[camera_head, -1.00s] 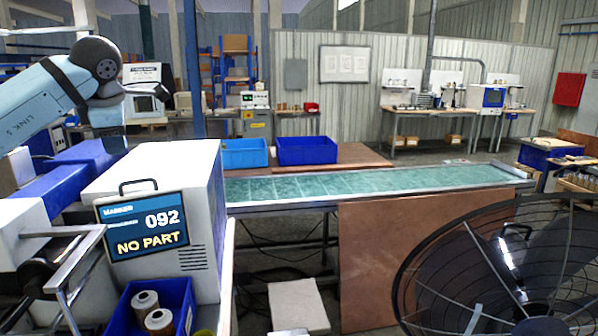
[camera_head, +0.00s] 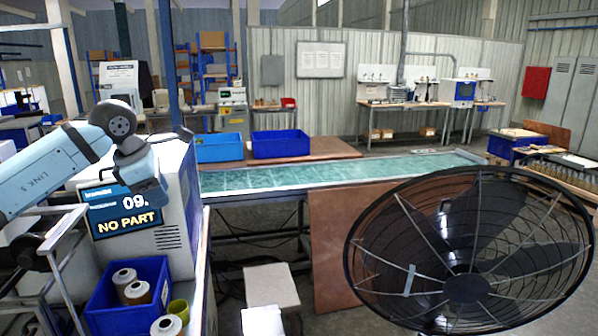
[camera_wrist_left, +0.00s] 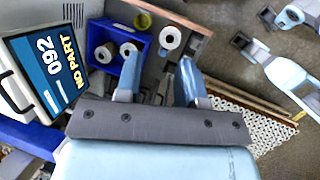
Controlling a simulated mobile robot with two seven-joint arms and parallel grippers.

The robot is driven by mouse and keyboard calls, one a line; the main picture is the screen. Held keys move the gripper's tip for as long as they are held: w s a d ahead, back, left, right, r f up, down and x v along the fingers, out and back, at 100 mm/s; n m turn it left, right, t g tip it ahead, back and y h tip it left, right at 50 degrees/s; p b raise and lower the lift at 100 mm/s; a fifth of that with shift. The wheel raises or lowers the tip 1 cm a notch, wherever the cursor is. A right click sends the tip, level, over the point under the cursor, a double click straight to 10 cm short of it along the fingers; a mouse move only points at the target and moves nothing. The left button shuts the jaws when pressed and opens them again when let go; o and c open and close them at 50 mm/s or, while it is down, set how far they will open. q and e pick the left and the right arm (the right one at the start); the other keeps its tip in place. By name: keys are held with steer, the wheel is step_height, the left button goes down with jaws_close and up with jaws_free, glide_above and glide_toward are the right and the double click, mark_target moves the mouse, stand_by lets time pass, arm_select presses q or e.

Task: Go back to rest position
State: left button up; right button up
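My left gripper (camera_head: 150,195) hangs from its raised arm in front of the white marking machine (camera_head: 178,205), partly covering its screen (camera_head: 122,212), which reads NO PART. In the left wrist view its two light blue fingers (camera_wrist_left: 158,82) stand apart with nothing between them. The blue bin (camera_head: 152,318) below holds white-ended filter cartridges (camera_head: 125,277); they also show beyond the fingers in the left wrist view (camera_wrist_left: 105,52). Another cartridge (camera_head: 166,325) stands beside the bin near a yellow-green ring (camera_head: 180,307). The right gripper does not show in the head view.
A large black fan (camera_head: 468,250) fills the lower right. A conveyor with a green top (camera_head: 340,172) runs behind, with two blue bins (camera_head: 281,144) beyond it. A pale box (camera_head: 272,285) sits low in the middle. Light blue parts (camera_wrist_left: 285,72) show in the wrist view's upper right.

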arm_select(q)
steer(key=s+d+f+n+h+p, duration=0.1)
steer(key=s+d+f+n+h, duration=0.2)
steer(key=s+d+f+h, duration=0.25)
steer(key=s+d+f+n+g+h+p, duration=0.1)
steer(key=s+d+f+n+h, duration=0.25)
steer(key=d+h, duration=0.4)
steer(key=s+d+f+n+h+p, duration=0.1)
steer(key=s+d+f+n+h, duration=0.3)
steer(key=d, duration=0.5)
steer(key=s+a+f+n+t+y, duration=0.2)
steer(key=a+f+n+t+y, duration=0.25)
steer(key=n, duration=0.45)
steer(key=s+a+f+n+t+y+p, duration=0.1)
steer(key=s+f+n+t+y, duration=0.2)
steer(key=f+n+t, duration=0.35)
steer(key=s+a+f+n+t+y, duration=0.2)
steer(key=f+n+t+y, duration=0.3)
steer(key=n, duration=0.6)
steer(key=s+a+f+n+g+y, duration=0.2)
steer(key=s+f+n+g, duration=0.1)
steer(key=s+f+n, duration=0.2)
steer(key=s+a+f+n+g+y+p, duration=0.1)
steer(key=s+a+f+n+g+y, duration=0.1)
steer(key=s+f, duration=0.8)
steer(key=s+a+n+g, duration=0.1)
steer(key=n+g, duration=0.1)
steer(key=shift+s+a+n+g, duration=0.15)
steer(key=shift+a+n+g, duration=0.15)
steer(key=shift+n, duration=0.1)
